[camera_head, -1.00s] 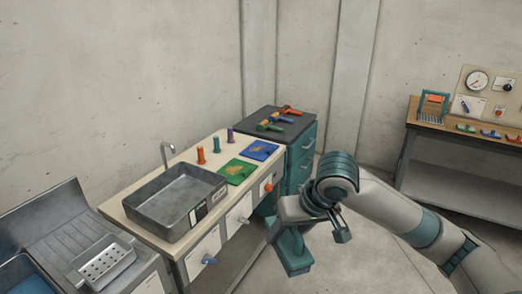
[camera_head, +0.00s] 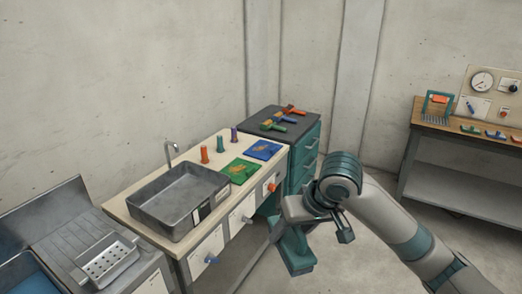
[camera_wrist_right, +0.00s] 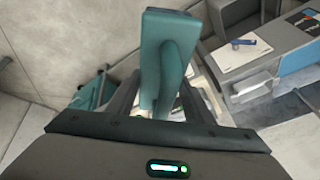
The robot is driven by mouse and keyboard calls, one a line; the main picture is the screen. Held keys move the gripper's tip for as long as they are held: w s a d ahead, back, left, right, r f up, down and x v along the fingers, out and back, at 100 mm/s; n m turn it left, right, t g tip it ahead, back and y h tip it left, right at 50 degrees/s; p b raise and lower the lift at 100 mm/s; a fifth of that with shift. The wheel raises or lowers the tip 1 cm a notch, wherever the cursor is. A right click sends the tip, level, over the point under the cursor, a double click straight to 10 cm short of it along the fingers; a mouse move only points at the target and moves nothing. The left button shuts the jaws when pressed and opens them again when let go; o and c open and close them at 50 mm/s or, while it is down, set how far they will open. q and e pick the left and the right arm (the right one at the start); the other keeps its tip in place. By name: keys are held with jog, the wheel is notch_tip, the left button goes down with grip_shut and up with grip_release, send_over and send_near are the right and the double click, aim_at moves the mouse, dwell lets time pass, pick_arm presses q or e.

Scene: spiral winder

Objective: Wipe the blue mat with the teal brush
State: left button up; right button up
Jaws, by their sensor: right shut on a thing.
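The blue mat (camera_head: 270,154) lies flat on the light worktop, at its far right corner, with a brownish smudge on it. My right gripper (camera_head: 316,224) is to the right of the worktop and nearer to me, clear of the mat. It is shut on the teal brush (camera_head: 296,252), which hangs below it in the head view. In the right wrist view the brush (camera_wrist_right: 163,60) stands between the fingers as a broad teal block with a handle. The left gripper is not in view.
A green smudged mat (camera_head: 238,165) lies beside the blue one. Orange, teal and purple pegs (camera_head: 234,134) stand behind. A grey sink (camera_head: 178,203) fills the worktop's left part. A dark-topped teal cabinet (camera_head: 304,150) holds several coloured tools. Open floor lies right.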

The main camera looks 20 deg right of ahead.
jog(key=s+f, duration=0.3)
jog(key=f, duration=1)
jog(key=shift+s+f, duration=0.3)
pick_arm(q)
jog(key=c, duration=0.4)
pick_arm(e)
jog(key=shift+a, duration=0.1)
